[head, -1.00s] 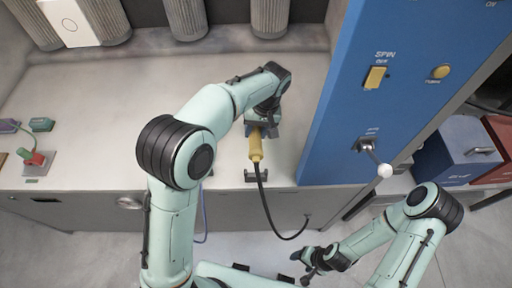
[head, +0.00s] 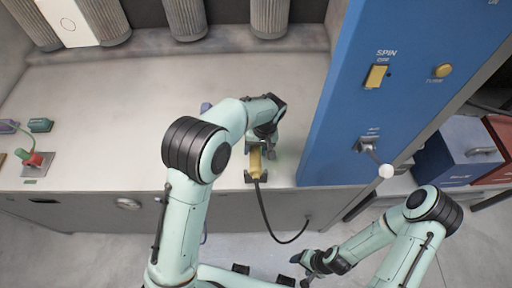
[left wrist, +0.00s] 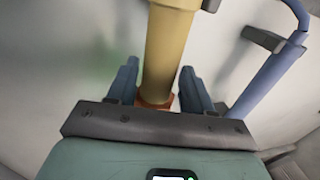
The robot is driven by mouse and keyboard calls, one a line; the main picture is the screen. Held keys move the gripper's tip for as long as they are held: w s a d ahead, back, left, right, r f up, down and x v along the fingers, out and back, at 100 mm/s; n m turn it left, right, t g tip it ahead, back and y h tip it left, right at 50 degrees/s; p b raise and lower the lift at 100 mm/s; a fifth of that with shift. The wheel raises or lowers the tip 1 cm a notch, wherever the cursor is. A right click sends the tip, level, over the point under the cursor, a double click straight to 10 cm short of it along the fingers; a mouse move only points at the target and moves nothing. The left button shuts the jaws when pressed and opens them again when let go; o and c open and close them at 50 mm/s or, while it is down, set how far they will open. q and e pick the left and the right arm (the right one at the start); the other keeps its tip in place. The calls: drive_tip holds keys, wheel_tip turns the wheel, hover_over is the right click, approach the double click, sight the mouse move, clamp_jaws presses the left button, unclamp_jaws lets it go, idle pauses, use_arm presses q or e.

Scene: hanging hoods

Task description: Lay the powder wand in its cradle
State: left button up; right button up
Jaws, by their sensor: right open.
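The yellow powder wand (head: 255,163) is at the front edge of the bench, with a black cord running from its near end. Its near end is at the dark cradle (head: 249,179); I cannot tell whether it rests in it. My left gripper (head: 262,146) is over the wand's far part. My right gripper (head: 303,265) is open and empty, low in front of the bench.
A blue panel (head: 345,100) with switches and a white-knobbed lever (head: 385,171) stands right of the wand. A red knob (head: 34,160) is at the bench's left. Grey ducts (head: 185,18) hang behind. The bench middle (head: 130,110) is clear.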

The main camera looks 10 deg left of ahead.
use_arm(q)
drive_tip(key=shift+o, duration=0.6)
drive_tip(key=shift+f, duration=0.25)
drive_tip(key=w+d+r+p, duration=0.1)
drive_tip(key=d+r, duration=0.2)
drive_tip(key=r, duration=1)
drive_tip(key=shift+d, duration=0.15)
use_arm(e)
drive_tip(key=shift+w+r, duration=0.65)
drive_tip(key=shift+r, duration=0.1)
